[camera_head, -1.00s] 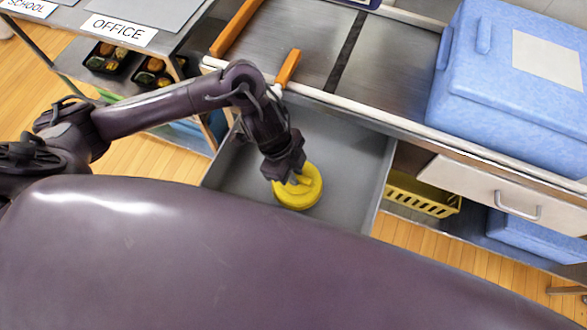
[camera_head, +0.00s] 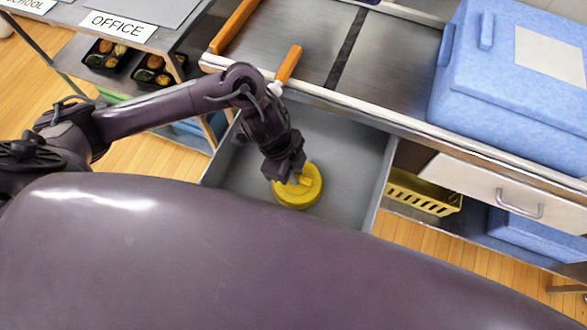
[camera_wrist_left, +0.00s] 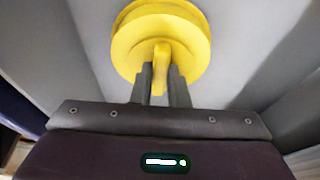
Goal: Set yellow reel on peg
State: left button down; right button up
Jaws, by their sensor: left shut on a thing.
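The yellow reel (camera_head: 301,190) is a round disc with a raised tab, in the open grey drawer (camera_head: 343,150) below the counter. My left gripper (camera_head: 289,179) points down into the drawer and is shut on the reel's raised tab. In the left wrist view the two fingers (camera_wrist_left: 160,80) close on both sides of the tab, and the reel (camera_wrist_left: 160,25) fills the top middle. I cannot tell whether the reel touches the drawer floor. I see no peg that I can make out. My right gripper is not in view.
A large blue box (camera_head: 510,90) stands on the right of the metal counter (camera_head: 395,60). A yellow basket (camera_head: 425,192) sits under the counter. Food trays (camera_head: 105,57) rest on a shelf at the left.

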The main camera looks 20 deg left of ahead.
pick_arm(q)
jog(key=shift+f, duration=0.25)
jog(key=c, duration=1.3)
grip_release()
jog(key=shift+o, duration=0.3)
jog(key=o, duration=0.5)
jog(key=shift+r, duration=0.15)
notch_tip(320, 180, up, 15)
jog(key=p, duration=1.6)
jog(key=shift+p, duration=0.3)
